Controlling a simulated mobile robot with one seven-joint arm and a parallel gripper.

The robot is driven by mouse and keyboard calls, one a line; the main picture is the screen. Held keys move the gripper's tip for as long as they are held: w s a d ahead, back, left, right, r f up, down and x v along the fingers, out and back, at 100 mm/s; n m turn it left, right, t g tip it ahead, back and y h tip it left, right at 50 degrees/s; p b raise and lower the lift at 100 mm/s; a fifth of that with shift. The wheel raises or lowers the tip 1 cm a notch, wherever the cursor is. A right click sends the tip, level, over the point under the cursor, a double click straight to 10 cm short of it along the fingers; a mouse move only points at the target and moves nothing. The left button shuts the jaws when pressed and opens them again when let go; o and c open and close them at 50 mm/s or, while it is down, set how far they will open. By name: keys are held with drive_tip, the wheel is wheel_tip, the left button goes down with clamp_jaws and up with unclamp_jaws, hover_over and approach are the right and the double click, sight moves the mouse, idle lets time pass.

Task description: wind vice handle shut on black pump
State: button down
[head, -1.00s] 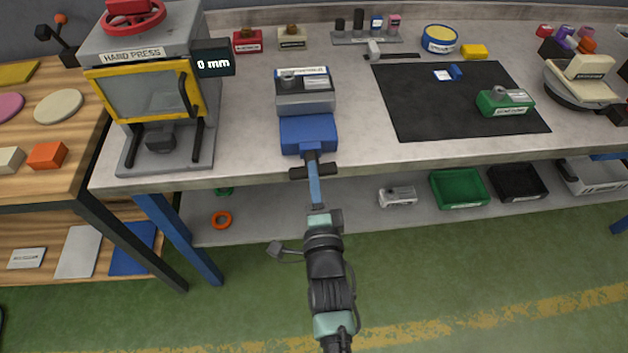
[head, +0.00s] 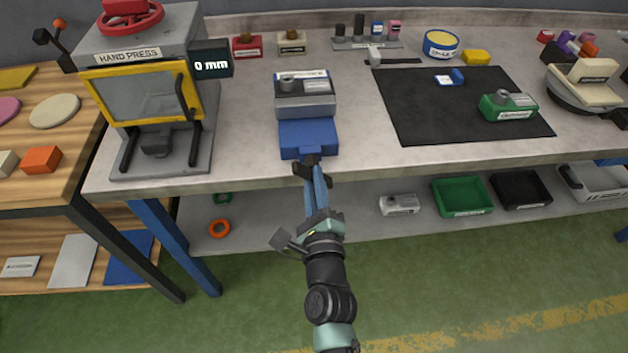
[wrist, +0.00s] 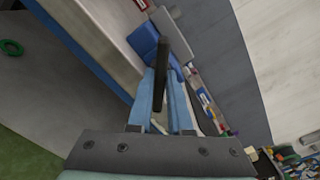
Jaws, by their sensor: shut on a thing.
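The blue vice (head: 308,137) stands at the front edge of the bench. A dark pump (head: 304,86) with a grey top and pale labels sits at its back, between the jaws; whether the jaws touch it I cannot tell. The vice handle (head: 301,168) is a dark bar at the vice's front, over the bench edge. My gripper (head: 313,172) is shut on the handle, its blue fingers reaching up from below. In the wrist view the handle (wrist: 162,58) lies between the fingertips, with the blue vice (wrist: 143,40) behind; the grip's exact contact is partly hidden.
The hand press (head: 155,100), reading 0 mm, stands left of the vice. A black mat (head: 440,120) with a green pump (head: 508,106) lies to the right. A lower shelf (head: 350,222) with bins runs below. Bench top beside the vice is clear.

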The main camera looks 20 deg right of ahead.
drive_tip(key=shift+m, duration=0.4)
drive_tip(key=c, duration=0.8)
unclamp_jaws()
drive_tip(key=shift+c, duration=0.2)
drive_tip(key=v, duration=1.3)
drive_tip(key=shift+w+r, duration=0.1)
